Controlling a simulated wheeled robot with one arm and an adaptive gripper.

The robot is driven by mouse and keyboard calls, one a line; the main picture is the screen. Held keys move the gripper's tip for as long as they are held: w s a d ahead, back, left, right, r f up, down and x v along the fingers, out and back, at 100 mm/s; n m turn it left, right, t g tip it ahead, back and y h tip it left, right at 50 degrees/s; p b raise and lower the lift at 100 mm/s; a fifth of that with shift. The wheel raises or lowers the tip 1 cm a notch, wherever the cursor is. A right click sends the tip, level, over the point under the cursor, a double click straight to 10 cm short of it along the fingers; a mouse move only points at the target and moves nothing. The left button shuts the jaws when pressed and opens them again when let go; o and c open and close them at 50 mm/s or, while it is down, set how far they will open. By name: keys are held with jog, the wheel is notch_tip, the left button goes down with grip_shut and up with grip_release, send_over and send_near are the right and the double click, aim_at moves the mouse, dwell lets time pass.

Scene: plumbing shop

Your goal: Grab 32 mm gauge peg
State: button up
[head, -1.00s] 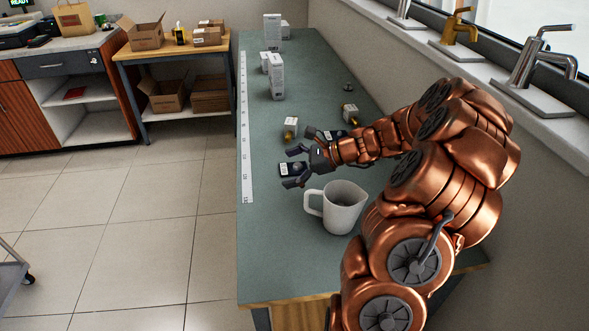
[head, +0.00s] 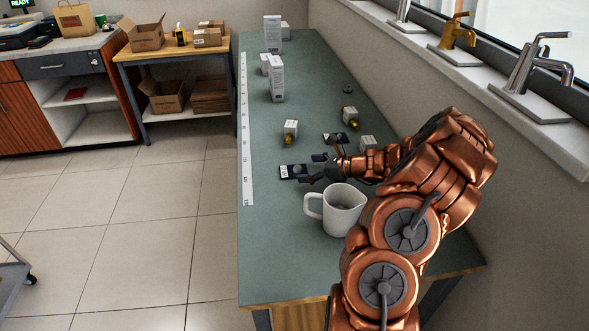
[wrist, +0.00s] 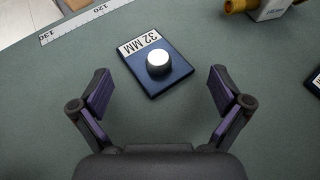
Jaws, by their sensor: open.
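The 32 mm gauge peg (wrist: 159,62) is a short pale metal cylinder. It stands upright on a dark blue plate (wrist: 176,76) with a white "32 MM" label. In the head view that plate (head: 286,171) lies on the green bench, left of my gripper. My gripper (wrist: 160,85) is open and empty. In the wrist view its fingers are spread left and right, and the peg shows ahead, between and slightly beyond the tips, apart from both. In the head view my gripper (head: 312,169) is low over the bench, partly hidden by my arm.
A white pitcher (head: 343,211) stands close in front of my gripper. Small boxes with brass fittings (head: 290,132) and another dark plate (head: 334,138) lie just behind. A ruler strip (head: 246,130) runs along the left bench edge. Taller white boxes (head: 276,78) stand farther back.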

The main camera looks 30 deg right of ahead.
jog(key=shift+x, duration=1.05)
jog(key=shift+c, duration=0.4)
jog(key=c, duration=1.3)
